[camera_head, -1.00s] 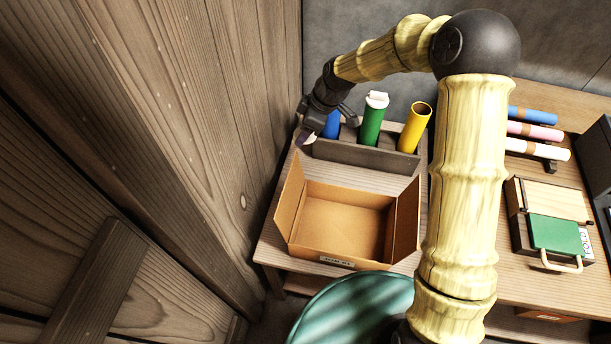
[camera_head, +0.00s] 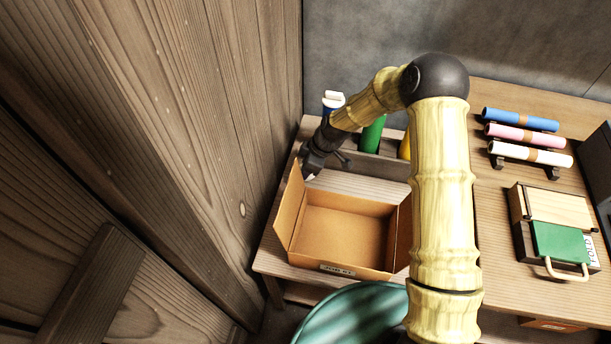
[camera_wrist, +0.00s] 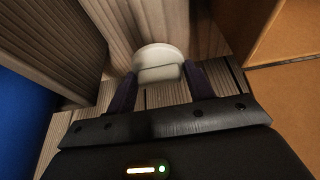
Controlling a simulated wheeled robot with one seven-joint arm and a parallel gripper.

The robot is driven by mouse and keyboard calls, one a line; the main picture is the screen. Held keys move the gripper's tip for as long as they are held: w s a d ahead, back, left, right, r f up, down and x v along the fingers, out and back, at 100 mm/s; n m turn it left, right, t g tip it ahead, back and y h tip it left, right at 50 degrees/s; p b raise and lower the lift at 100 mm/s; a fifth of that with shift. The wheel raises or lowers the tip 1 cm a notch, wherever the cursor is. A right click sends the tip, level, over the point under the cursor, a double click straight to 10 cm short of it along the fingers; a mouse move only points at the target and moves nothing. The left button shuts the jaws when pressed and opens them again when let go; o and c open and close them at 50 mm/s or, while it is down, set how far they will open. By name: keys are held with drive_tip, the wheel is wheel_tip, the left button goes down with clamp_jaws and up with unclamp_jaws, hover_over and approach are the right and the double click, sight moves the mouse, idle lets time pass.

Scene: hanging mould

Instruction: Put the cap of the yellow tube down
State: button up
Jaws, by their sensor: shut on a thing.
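In the wrist view, a white cap (camera_wrist: 160,62) sits between the two dark fingers of my gripper (camera_wrist: 160,85), which is shut on it. In the head view, my gripper (camera_head: 307,172) is low at the left side of the table, between the tube rack and the open box. The cap there is mostly hidden, and I cannot tell whether it touches the table. The yellow tube (camera_head: 404,148) stands in the rack, mostly hidden behind my arm.
The rack (camera_head: 385,166) also holds a green tube (camera_head: 374,137) and a white-capped blue tube (camera_head: 333,104). An open cardboard box (camera_head: 345,232) stands close in front of my gripper. A wooden wall (camera_head: 235,120) rises at the left. Rolls and a green-topped case lie right.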

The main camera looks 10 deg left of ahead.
drive_tip(key=shift+f, duration=2.2)
drive_tip(key=shift+f, duration=0.1)
drive_tip(key=o, duration=0.9)
drive_tip(key=v, duration=1.2)
